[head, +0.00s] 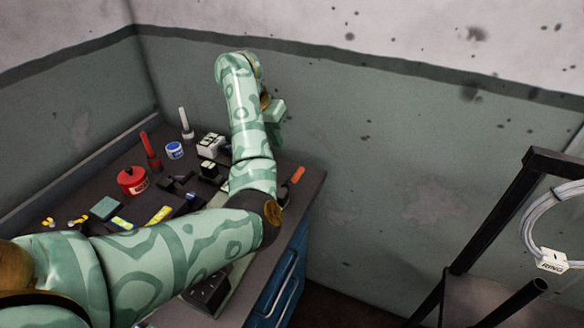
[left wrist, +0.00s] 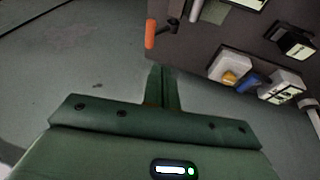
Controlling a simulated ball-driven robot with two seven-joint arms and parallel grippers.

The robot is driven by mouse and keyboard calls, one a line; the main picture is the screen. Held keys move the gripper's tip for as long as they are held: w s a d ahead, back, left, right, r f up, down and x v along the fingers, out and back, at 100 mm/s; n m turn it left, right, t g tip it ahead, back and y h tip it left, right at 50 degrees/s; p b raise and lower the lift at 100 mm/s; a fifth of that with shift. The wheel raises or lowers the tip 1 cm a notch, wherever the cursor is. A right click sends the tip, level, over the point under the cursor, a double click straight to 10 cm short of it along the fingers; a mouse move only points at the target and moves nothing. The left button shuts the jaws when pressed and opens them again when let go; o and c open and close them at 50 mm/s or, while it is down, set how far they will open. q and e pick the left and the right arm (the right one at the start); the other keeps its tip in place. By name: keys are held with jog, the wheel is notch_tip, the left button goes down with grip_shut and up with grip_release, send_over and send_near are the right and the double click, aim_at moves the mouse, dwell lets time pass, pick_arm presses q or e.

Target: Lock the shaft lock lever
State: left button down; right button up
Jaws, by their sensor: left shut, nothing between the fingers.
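An orange-handled lever (head: 297,175), which looks like the shaft lock lever, stands at the right edge of the dark workbench. It also shows in the left wrist view (left wrist: 150,33), with its orange grip beside a dark pivot piece. My left gripper (left wrist: 162,70) is shut and empty, its fingertips pointing toward the lever but apart from it in the picture. In the head view my left gripper (head: 275,112) is raised near the back wall, beyond the lever, partly hidden by my left arm. My right gripper is not in view.
The workbench (head: 88,190) carries a red round can (head: 132,180), a blue-and-white roll (head: 174,150), a red upright handle (head: 150,150) and white block-like parts (head: 211,145). My left arm hides its middle. A black metal frame (head: 500,220) with coiled cable stands at right.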

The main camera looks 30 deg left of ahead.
aim_at(293, 180)
pick_arm(q)
jog(key=s+d+b+x, duration=0.1)
jog(key=b+x, duration=0.1)
jog(key=x, duration=0.7)
jog(key=shift+w+d+f+b, duration=0.15)
jog(key=shift+d+f+b, duration=0.1)
jog(key=shift+d+b, duration=0.15)
jog(key=shift+a, duration=0.1)
